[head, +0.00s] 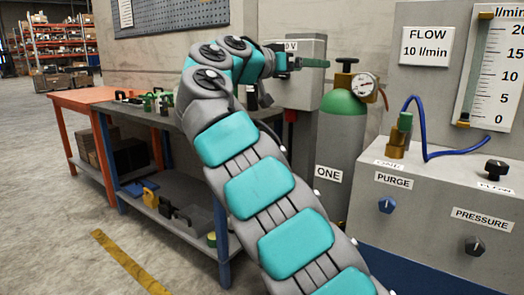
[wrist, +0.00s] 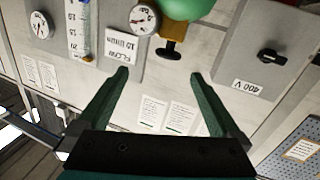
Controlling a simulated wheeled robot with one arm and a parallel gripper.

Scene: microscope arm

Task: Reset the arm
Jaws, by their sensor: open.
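My arm, grey with teal pads, rises from the bottom of the head view and bends at the upper middle towards the right. My gripper (head: 322,63) is at its end, in front of the grey electrical box (head: 300,90) and left of the gas cylinder's top. In the wrist view my gripper (wrist: 158,76) has its two dark green fingers spread wide, with nothing between them. That view is upside down and shows the wall behind the fingertips. I cannot tell the exact gap between the gripper and the box.
A green-topped gas cylinder (head: 342,130) with a black valve knob (head: 346,64) and gauge (head: 364,87) stands right of my gripper. A control panel (head: 450,190) is at the right. A workbench (head: 203,178) with tools is behind my arm. Open floor (head: 60,220) lies left.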

